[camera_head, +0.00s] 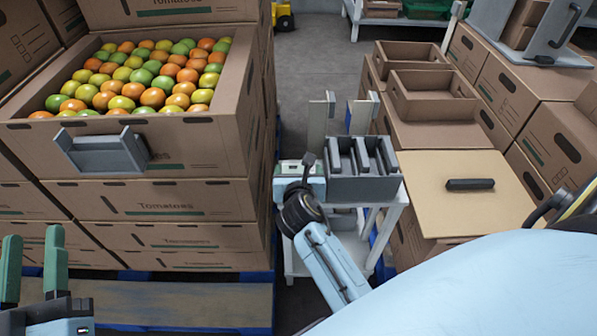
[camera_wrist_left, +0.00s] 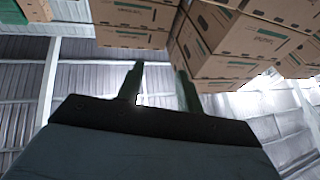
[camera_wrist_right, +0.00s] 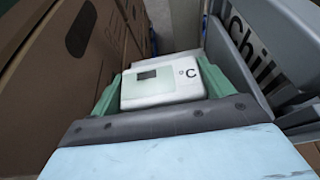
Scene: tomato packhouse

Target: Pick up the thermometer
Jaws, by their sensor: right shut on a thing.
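The thermometer (camera_wrist_right: 162,88) is a small white box with a grey display and "°C" on its face. In the right wrist view it sits between the green fingers of my right gripper (camera_wrist_right: 160,92), which is shut on it. In the head view the thermometer (camera_head: 292,168) shows as a pale piece at the end of my right arm, partly hidden by the gripper. It is beside a grey divided holder (camera_head: 368,187); whether they touch is unclear. My left gripper (camera_head: 34,264) is at the lower left, open and empty, its fingers also apart in the left wrist view (camera_wrist_left: 160,88).
The holder stands on a white stand (camera_head: 385,238). Left of it is a stack of tomato cartons, with an open carton (camera_head: 190,144) of tomatoes on top. Bare floor shows behind.

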